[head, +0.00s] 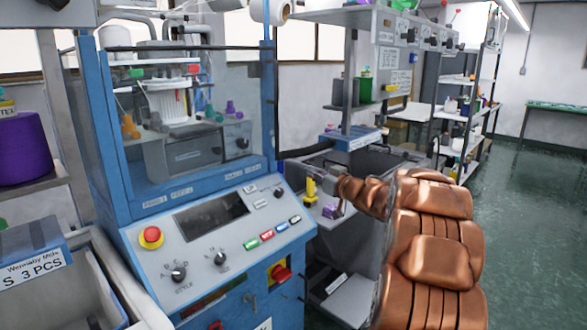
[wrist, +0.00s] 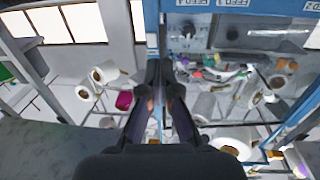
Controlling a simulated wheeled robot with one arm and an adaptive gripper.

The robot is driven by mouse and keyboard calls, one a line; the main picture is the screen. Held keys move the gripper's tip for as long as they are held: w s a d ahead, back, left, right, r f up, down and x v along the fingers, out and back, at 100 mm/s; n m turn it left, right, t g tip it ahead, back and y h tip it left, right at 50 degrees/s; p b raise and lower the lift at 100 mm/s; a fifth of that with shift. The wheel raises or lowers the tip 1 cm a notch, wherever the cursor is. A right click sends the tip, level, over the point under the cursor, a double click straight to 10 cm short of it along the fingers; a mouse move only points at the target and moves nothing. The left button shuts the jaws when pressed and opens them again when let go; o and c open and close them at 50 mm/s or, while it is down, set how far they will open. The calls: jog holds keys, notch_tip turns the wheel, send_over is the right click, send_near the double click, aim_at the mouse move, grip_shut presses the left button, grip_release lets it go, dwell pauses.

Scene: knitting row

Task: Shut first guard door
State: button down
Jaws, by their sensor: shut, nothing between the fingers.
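The guard door (head: 200,110) is a clear pane in a blue frame above the sloping control panel of the blue knitting machine. The machine's yarn and needle parts show through it. I cannot tell whether the door is fully closed or stands slightly ajar. My gripper (head: 284,155) is at the right side of the blue frame, at the height of the lower pane. In the wrist view my gripper (wrist: 165,70) is shut and empty, its fingers by a blue upright (wrist: 151,25). Whether they touch it cannot be told.
The control panel (head: 215,235) carries a red stop button (head: 151,237), knobs and coloured buttons. A grey bin (head: 60,290) stands at the left, and a second machine (head: 350,140) at the right. Shelves (head: 465,110) stand further back. The green floor at the right is clear.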

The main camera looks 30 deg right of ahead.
jog(key=w+a+p, duration=0.1)
jog(key=w+p, duration=0.1)
jog(key=w, duration=1.1)
jog(key=shift+w+a, duration=0.3)
jog(key=shift+a, duration=0.05)
